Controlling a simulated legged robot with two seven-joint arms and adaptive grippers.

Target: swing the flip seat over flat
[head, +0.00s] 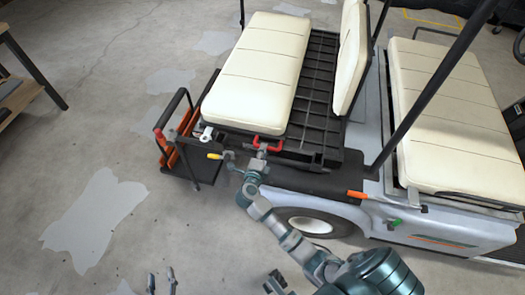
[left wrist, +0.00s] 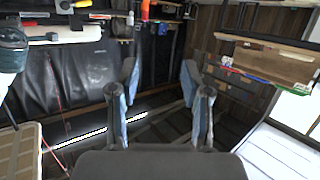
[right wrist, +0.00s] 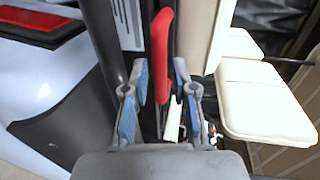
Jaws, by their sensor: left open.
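The cart's rear seat has a long cream cushion (head: 258,70) lying face up beside a black slatted deck (head: 313,90). A cream backrest (head: 351,58) stands upright at the deck's right side. A red handle (head: 268,143) is at the near end of the cushion. My right gripper (head: 256,162) is at this handle.
A black footrest frame (head: 180,140) with orange parts sticks out left of the seat. A yellow-tipped lever (head: 215,156) is near my right gripper. Dark roof posts (head: 425,95) and the front seat (head: 455,115) are at right.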

